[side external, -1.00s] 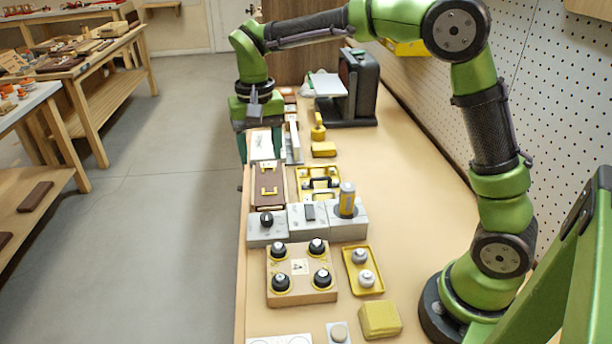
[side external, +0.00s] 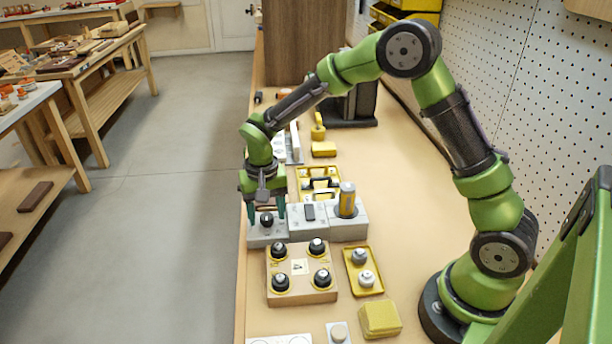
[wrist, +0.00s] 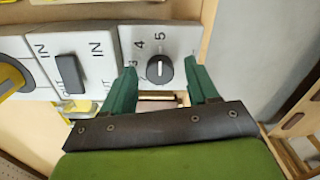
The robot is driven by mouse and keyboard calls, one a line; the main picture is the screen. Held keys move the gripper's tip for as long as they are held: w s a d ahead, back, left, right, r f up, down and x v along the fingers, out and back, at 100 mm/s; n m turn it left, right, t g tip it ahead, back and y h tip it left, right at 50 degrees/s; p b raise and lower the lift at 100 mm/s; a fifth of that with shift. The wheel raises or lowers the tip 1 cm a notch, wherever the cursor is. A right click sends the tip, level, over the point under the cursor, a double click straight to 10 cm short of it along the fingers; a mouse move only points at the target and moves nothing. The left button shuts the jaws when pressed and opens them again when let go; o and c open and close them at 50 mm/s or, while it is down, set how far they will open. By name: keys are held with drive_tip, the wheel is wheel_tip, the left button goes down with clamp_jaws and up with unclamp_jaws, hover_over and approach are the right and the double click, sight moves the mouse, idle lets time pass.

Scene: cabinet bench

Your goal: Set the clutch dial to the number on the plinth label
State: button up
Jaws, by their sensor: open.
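The black clutch dial (wrist: 159,69) sits on a grey block (wrist: 188,42) marked with numbers, of which 3, 4 and 5 are readable in the wrist view. A short white mark shows on the knob, but I cannot tell which number it indicates. The dial also shows in the side external view (side external: 266,220). My gripper (wrist: 160,70) is open, with its green fingers on either side of the dial and apart from it. In the side external view my gripper (side external: 266,208) is above the block's far edge. I cannot identify a readable plinth label.
Next to the dial block are a grey block with a dark rocker (side external: 309,212) and one with a yellow cylinder (side external: 347,198). A wooden board with several black knobs (side external: 301,288) and a yellow tray (side external: 375,289) lie nearer the camera.

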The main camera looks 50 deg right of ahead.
drive_tip(key=shift+f, duration=0.1)
drive_tip(key=c, duration=1)
drive_tip(key=shift+c, duration=0.2)
drive_tip(key=shift+n, duration=0.4)
drive_tip(key=n, duration=0.3)
drive_tip(key=shift+n, duration=2.5)
drive_tip(key=o, duration=1)
